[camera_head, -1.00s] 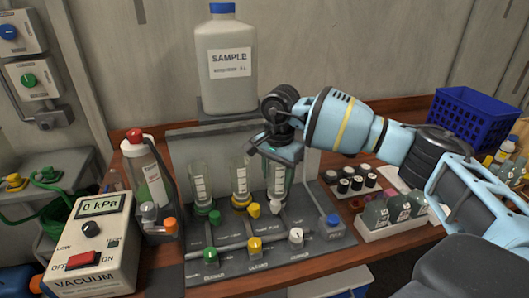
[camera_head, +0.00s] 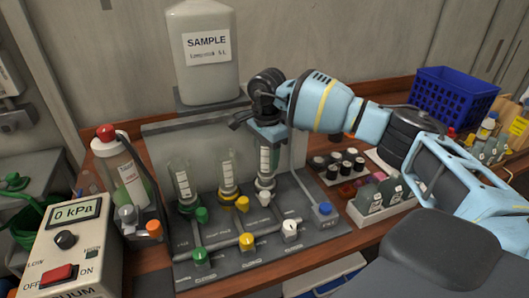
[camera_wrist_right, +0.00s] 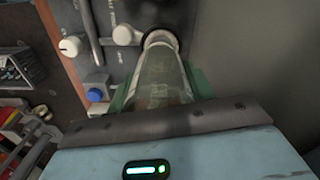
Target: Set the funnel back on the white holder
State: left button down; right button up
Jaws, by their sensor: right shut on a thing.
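The clear, graduated funnel (camera_head: 266,162) stands near upright at the right end of the row on the grey manifold panel (camera_head: 300,262). My right gripper (camera_head: 264,130) is shut on its upper part from above. In the right wrist view the funnel (camera_wrist_right: 160,75) runs down from the jaws to a pale ring with a dark rim (camera_wrist_right: 160,38). The white holder (camera_head: 264,198) is right under the funnel's lower end in the head view. The two look lined up; I cannot tell whether the funnel is fully seated. My left gripper is not in view.
Two more clear funnels stand to the left, at the green valve (camera_head: 201,214) and yellow valve (camera_head: 242,203). The SAMPLE bottle (camera_head: 205,75) stands behind. A vacuum box (camera_head: 65,245) and a capped bottle (camera_head: 120,165) are left. Vials and a blue basket (camera_head: 455,105) are right.

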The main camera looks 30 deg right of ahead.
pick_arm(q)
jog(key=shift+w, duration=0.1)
pick_arm(e)
jog(key=shift+f, duration=0.45)
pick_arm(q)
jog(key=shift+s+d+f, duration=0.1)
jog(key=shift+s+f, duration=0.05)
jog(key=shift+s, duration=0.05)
pick_arm(e)
jog(key=shift+a+f, duration=0.15)
jog(key=shift+a, duration=0.1)
dwell(0.4)
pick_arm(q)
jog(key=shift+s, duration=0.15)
pick_arm(e)
jog(key=shift+w, duration=0.15)
dwell(0.5)
